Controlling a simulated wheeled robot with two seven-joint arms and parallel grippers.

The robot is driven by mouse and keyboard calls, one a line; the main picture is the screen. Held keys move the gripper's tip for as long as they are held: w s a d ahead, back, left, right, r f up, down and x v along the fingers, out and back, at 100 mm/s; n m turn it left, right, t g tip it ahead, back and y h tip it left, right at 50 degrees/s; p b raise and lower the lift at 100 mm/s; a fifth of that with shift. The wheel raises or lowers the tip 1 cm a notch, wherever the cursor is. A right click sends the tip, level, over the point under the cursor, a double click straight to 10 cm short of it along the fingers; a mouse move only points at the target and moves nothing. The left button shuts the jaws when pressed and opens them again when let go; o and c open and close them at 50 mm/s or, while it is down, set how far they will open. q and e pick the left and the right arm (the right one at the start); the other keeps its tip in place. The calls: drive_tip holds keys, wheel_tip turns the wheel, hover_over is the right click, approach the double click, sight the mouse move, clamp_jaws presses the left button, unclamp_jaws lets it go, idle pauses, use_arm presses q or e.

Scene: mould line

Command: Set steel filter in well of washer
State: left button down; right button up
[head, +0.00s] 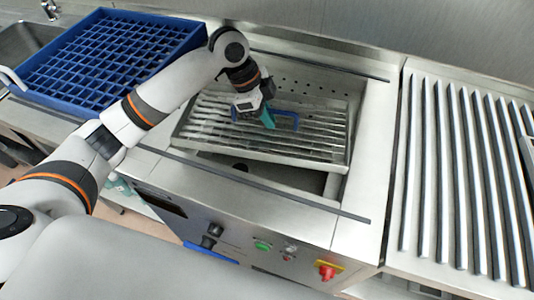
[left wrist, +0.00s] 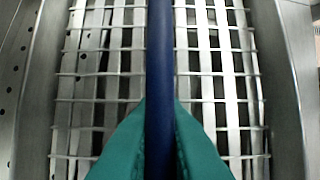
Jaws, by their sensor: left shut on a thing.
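The steel filter (head: 310,142) is a slatted metal tray with a blue handle (head: 287,112). In the head view it lies over the well (head: 333,186) of the washer (head: 268,207), with part of the open well showing in front of it. I cannot tell whether it rests on the well's ledges or hangs just above. My left gripper (head: 268,118) is shut on the blue handle. In the left wrist view the green fingertips (left wrist: 160,140) close around the handle (left wrist: 160,60), with the filter's bars and slats (left wrist: 215,90) below. My right gripper is not in view.
A blue gridded rack (head: 105,62) stands at the left, beside a sink (head: 25,42). A ribbed steel roller table (head: 450,170) lies to the right. The washer's front panel has knobs and a red switch (head: 327,271). Dark rails (head: 265,185) run along the washer top.

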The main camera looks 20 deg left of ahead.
use_arm(q)
drive_tip(key=shift+w+d+f+m+g, duration=0.1)
drive_tip(key=shift+w+f+m+g, duration=0.1)
drive_tip(key=shift+f+m, duration=0.3)
drive_tip(key=shift+w+d+f+m+g, duration=0.1)
drive_tip(key=shift+f+m+g, duration=0.1)
drive_tip(key=shift+f+m, duration=0.3)
wheel_tip(320, 180, down, 9)
drive_tip(key=shift+p, duration=0.35)
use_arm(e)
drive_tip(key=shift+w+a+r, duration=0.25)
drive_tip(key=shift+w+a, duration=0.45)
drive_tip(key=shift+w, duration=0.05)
use_arm(q)
drive_tip(key=c, duration=1.5)
unclamp_jaws()
drive_tip(key=shift+a, duration=0.1)
